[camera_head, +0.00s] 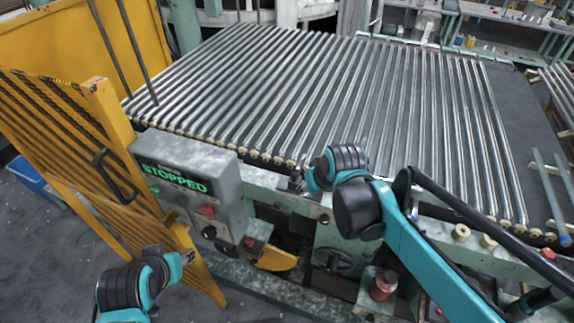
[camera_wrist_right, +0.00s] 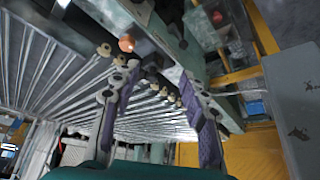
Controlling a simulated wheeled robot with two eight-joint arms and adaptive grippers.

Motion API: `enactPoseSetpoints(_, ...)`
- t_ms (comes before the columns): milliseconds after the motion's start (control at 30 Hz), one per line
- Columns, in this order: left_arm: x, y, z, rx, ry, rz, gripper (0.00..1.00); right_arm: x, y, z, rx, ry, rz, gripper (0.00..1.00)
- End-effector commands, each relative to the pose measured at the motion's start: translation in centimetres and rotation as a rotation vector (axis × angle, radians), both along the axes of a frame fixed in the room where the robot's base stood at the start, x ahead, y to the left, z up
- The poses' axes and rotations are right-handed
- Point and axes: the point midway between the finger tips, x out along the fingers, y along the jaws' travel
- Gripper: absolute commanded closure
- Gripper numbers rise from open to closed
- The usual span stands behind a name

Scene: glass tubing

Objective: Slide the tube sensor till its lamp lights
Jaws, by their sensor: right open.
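The right gripper (camera_head: 299,183) is at the near edge of the roller bed, close to the roller ends. In the wrist view its two fingers (camera_wrist_right: 157,73) are spread apart. A small dark block (camera_wrist_right: 152,77) shows between and just beyond the fingertips; it may be the tube sensor, but I cannot tell for sure. No lit lamp can be made out on it. A round orange piece (camera_wrist_right: 127,43) shows beyond the left finger. The left gripper (camera_head: 187,257) is low at the left, in front of the yellow gate and away from the rail; its fingers are too small to read.
The roller bed (camera_head: 300,85) carries long metal rods. A grey control box (camera_head: 190,180) reading "STOPPED" in green stands left of my right gripper. A yellow slatted gate (camera_head: 95,150) is at the left.

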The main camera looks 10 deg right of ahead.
Motion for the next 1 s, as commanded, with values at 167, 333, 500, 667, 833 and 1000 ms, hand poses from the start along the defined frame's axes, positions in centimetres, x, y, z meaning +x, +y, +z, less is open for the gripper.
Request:
enactPoseSetpoints(167, 0.0, 0.0, 1.7, 0.0, 0.0, 0.0, 0.56, 4.7, -0.2, 0.5, -0.002, 0.04, 0.032, 0.56)
enactPoseSetpoints(333, 0.0, 0.0, 3.0, 0.0, 0.0, 0.0, 0.56, 9.1, -0.3, -0.5, -0.003, 0.081, 0.072, 0.56)
enactPoseSetpoints(500, 0.0, 0.0, 3.4, 0.0, 0.0, 0.0, 0.56, 11.0, -0.4, -1.6, -0.002, 0.1, 0.092, 0.56)
enactPoseSetpoints(667, 0.0, 0.0, 2.9, 0.0, 0.0, 0.0, 0.56, 11.7, -0.3, -3.1, -0.002, 0.104, 0.096, 0.56)
enactPoseSetpoints(833, 0.0, 0.0, 2.0, 0.0, 0.0, 0.0, 0.56, 12.8, -0.1, -5.8, -0.002, 0.104, 0.095, 0.56)
enactPoseSetpoints(1000, 0.0, 0.0, 1.4, 0.0, 0.0, 0.0, 0.56, 13.7, 0.1, -8.0, -0.002, 0.104, 0.095, 0.56)
